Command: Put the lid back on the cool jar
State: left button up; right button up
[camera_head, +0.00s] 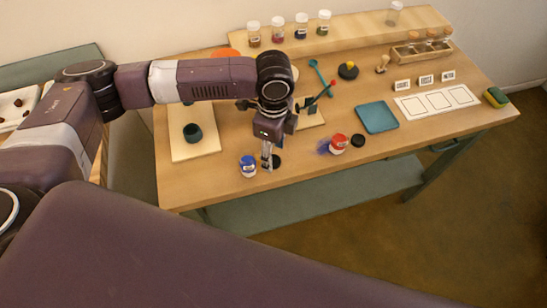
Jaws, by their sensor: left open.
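The cool jar, a small jar with blue pigment (248,166) and a pale label, stands upright near the table's front edge. A black lid (277,161) lies on the table just to its right. My left gripper (267,163) is open and points down between the jar and the lid, very close to the lid. Its fingers partly cover the lid's left side, and I cannot tell whether they touch it. My right gripper is not in view.
A red jar (338,144) stands to the right beside another black lid (358,140), with spilled blue powder (323,147) at its left. A teal tray (377,117) lies further right. A dark green cup (193,132) stands on a pale board (180,152) at left.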

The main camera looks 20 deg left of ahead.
aim_at(274, 160)
pick_arm(q)
jog(key=shift+f, duration=1.15)
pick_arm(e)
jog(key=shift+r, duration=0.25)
pick_arm(q)
jog(key=shift+c, duration=0.7)
jog(key=c, duration=0.7)
jog(key=shift+o, duration=0.2)
jog(key=shift+r, duration=0.1)
notch_tip(274, 160, up, 20)
jog(key=b, duration=0.2)
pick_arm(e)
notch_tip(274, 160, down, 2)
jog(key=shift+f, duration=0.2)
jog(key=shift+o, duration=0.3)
